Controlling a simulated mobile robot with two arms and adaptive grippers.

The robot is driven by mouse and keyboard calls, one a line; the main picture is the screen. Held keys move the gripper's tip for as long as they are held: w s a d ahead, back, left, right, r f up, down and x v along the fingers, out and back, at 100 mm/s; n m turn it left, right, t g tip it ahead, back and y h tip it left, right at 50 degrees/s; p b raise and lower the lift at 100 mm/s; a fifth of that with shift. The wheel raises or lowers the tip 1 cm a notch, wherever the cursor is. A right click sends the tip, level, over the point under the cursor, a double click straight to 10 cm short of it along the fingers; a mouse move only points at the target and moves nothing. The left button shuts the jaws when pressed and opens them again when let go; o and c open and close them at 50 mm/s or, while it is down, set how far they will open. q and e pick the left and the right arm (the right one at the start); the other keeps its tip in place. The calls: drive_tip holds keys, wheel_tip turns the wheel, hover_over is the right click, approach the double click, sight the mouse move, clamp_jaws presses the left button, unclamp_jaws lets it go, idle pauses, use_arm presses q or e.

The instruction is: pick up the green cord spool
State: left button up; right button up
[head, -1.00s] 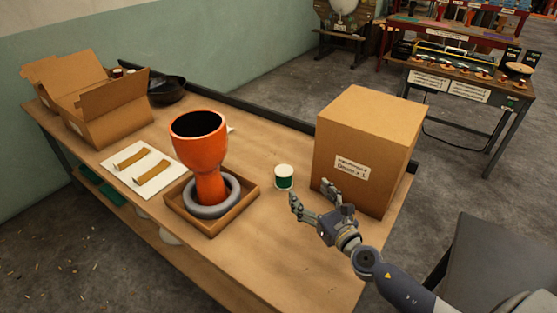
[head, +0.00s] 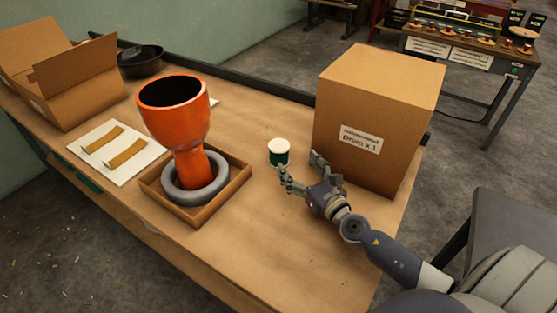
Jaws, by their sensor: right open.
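The green cord spool (head: 279,153) stands upright on the wooden table, with a white top and a green side. It is between the orange drum and the closed cardboard box. My right gripper (head: 300,168) is just in front of the spool, to its lower right, with its fingers spread. One fingertip overlaps the spool's lower edge in the picture; I cannot tell whether it touches. Nothing is between the fingers. My left gripper is not in the view.
An orange goblet drum (head: 178,125) stands in a grey ring in a wooden tray (head: 200,215). A large closed cardboard box (head: 372,120) stands close to the right of my gripper. An open carton (head: 75,80), a dark bowl (head: 140,60) and a white sheet (head: 117,150) are at left.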

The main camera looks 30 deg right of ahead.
sight(274, 140)
drive_tip(key=shift+w+a+f+p, duration=0.1)
drive_tip(key=shift+w+p, duration=0.05)
drive_tip(key=shift+w, duration=1.65)
drive_tip(key=shift+w+a+f+p, duration=0.1)
drive_tip(key=shift+w+a, duration=0.05)
drive_tip(key=shift+w, duration=1.65)
drive_tip(key=shift+w+a+p, duration=0.1)
drive_tip(key=shift+w+p, duration=0.05)
drive_tip(key=shift+w, duration=1.65)
drive_tip(key=c, duration=1.4)
